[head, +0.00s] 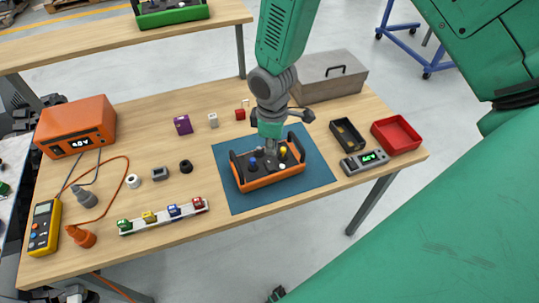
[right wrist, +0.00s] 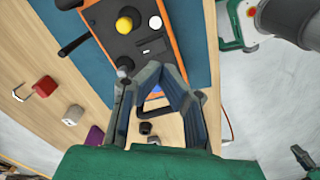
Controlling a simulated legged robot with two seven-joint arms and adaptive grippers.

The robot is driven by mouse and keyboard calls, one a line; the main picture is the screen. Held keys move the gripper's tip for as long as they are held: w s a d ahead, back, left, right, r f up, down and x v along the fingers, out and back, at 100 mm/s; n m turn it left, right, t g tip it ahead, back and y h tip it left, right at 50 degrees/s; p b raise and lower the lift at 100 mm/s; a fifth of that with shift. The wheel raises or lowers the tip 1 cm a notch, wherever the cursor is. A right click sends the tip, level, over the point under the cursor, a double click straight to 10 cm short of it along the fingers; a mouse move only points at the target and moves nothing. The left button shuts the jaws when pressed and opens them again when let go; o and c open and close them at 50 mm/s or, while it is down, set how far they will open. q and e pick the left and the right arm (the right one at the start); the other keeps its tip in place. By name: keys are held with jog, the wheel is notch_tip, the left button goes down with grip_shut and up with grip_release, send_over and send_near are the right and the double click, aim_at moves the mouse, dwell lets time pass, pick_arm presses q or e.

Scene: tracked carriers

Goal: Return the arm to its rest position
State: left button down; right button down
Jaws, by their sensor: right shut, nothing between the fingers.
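My right arm comes down from the top of the head view. Its gripper (head: 270,146) is shut and empty, just above or at the back part of an orange carrier (head: 277,181) with a dark top and blue, yellow and white knobs. The carrier stands on a blue mat (head: 233,200). In the right wrist view the gripper's fingertips (right wrist: 163,75) meet near the carrier's dark top (right wrist: 125,45); I cannot tell whether they touch it.
An orange power unit (head: 77,127), a yellow multimeter (head: 44,228) and a rack of coloured pieces (head: 163,216) are left.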

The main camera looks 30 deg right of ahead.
jog(key=shift+d, duration=0.15)
jog(key=s+d+f+m, duration=0.1)
jog(key=s+f+m, duration=0.2)
jog(key=s, duration=0.6)
jog(key=s+f+m, duration=0.3)
jog(key=s, duration=0.5)
jog(key=s+d+f+m, duration=0.1)
jog(key=s+f+m, duration=0.3)
jog(key=s, duration=0.5)
jog(key=w+a+f+n+b, duration=0.1)
jog(key=w+f+b, duration=0.2)
jog(key=f+b, duration=1)
jog(key=shift+w+t+b, duration=0.2)
jog(key=shift+t+b, duration=0.1)
jog(key=shift+b, duration=0.15)
